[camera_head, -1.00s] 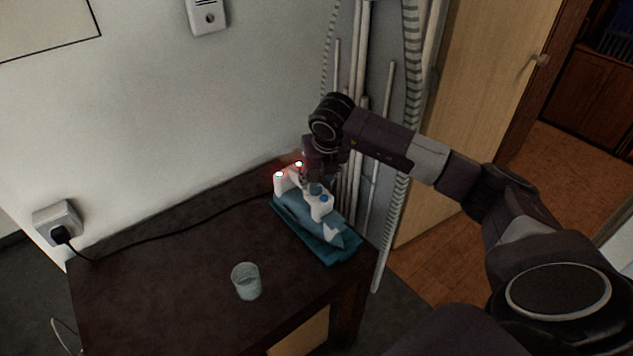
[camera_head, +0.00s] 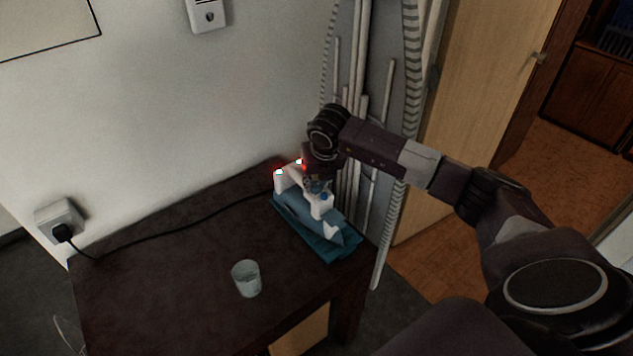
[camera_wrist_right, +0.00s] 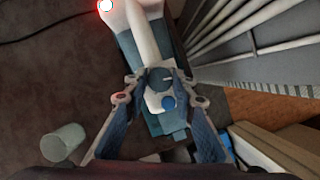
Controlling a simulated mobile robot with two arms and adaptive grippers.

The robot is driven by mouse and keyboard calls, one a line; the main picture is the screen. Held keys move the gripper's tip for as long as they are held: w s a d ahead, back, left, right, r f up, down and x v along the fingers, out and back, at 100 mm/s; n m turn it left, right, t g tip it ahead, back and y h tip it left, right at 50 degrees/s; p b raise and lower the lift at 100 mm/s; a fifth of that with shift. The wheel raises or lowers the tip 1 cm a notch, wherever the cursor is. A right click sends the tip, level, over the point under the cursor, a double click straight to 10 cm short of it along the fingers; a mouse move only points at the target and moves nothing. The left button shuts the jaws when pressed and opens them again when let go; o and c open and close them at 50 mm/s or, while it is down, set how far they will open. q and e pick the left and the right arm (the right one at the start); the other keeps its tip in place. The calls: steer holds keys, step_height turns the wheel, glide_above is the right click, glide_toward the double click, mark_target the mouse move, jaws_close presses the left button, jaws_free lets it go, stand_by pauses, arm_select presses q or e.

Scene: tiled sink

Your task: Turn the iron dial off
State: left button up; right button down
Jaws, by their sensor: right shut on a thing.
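The iron (camera_head: 308,212) is white and blue and lies on a teal rest at the back right of the dark table. Red-white lights glow at its rear end. Its round blue-grey dial (camera_wrist_right: 158,74) shows in the right wrist view, with a blue button beside it. My right gripper (camera_wrist_right: 157,86) points down over the iron with its fingers on either side of the dial, shut on it. In the head view the gripper (camera_head: 313,184) partly hides the dial. My left gripper is not in view.
A black cord runs to the wall socket (camera_head: 58,218). White poles (camera_head: 356,150) stand close behind the iron. The table's left part is clear.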

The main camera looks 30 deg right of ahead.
steer(key=shift+d+f+n+b, duration=0.1)
steer(key=shift+d+n+b, duration=0.05)
steer(key=shift+n+b, duration=0.55)
steer(key=shift+f+n+y+b, duration=0.1)
steer(key=shift+n+y+b, duration=0.6)
steer(key=shift+n+b, duration=0.45)
steer(key=n+y+b, duration=0.1)
steer(key=n+b, duration=0.1)
steer(key=n, duration=0.1)
steer(key=shift+d+n, duration=0.15)
steer(key=shift+n, duration=0.2)
steer(key=n+y, duration=0.1)
steer(key=n+b, duration=0.1)
steer(key=n, duration=0.1)
steer(key=shift+w+r+y, duration=0.1)
steer(key=shift+r+y, duration=0.1)
steer(key=shift+y, duration=0.2)
steer(key=shift+d+n+g+y+b, duration=0.1)
steer(key=shift+n+g+y+b, duration=0.45)
steer(key=shift+n, duration=1.15)
steer(key=c, duration=1.6)
jaws_free()
